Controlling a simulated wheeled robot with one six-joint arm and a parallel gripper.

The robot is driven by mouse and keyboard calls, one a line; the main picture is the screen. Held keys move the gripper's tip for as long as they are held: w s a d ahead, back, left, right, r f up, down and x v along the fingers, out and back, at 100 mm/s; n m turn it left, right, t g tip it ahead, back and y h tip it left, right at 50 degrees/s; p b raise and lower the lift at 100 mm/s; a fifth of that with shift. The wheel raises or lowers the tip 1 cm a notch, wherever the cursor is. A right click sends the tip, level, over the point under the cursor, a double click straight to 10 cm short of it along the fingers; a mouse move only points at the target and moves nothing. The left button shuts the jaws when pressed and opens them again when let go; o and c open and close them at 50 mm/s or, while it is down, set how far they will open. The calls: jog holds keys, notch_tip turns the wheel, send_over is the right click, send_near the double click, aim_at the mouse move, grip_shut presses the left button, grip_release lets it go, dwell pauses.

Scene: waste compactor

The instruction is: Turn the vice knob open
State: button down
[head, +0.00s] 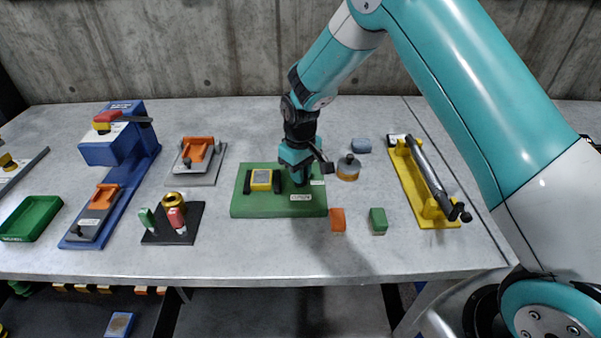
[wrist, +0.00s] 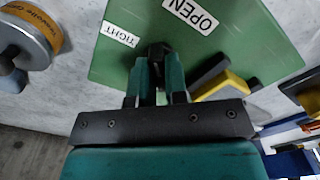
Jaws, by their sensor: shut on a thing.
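The vice stands on a green base plate (head: 245,205) at the middle of the table. A yellow block with a grey face (head: 261,180) sits between dark jaws on its left part. My gripper (head: 301,180) points down over the plate's right part. In the wrist view my gripper (wrist: 159,85) is shut on the dark vice knob (wrist: 157,51), which is mostly hidden between the fingers. The plate there shows an OPEN label (wrist: 190,14) and a TIGHT label (wrist: 119,34).
A round grey and orange weight (head: 348,168) stands close right of my gripper. An orange block (head: 338,220) and a green block (head: 378,221) lie in front right. A yellow fixture with a bar (head: 408,180) is further right. Several fixtures stand left.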

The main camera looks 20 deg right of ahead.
jog(key=m, duration=0.4)
jog(key=shift+w+m, duration=0.1)
jog(key=shift+m, duration=0.2)
jog(key=shift+r+m, duration=0.1)
jog(key=shift+m, duration=1.8)
jog(key=c, duration=1.1)
grip_release()
jog(key=shift+b, duration=0.3)
jog(key=shift+c, duration=0.2)
notch_tip(320, 180, up, 17)
jog(key=b, duration=0.2)
jog(key=shift+r, duration=0.2)
jog(key=shift+d, duration=0.1)
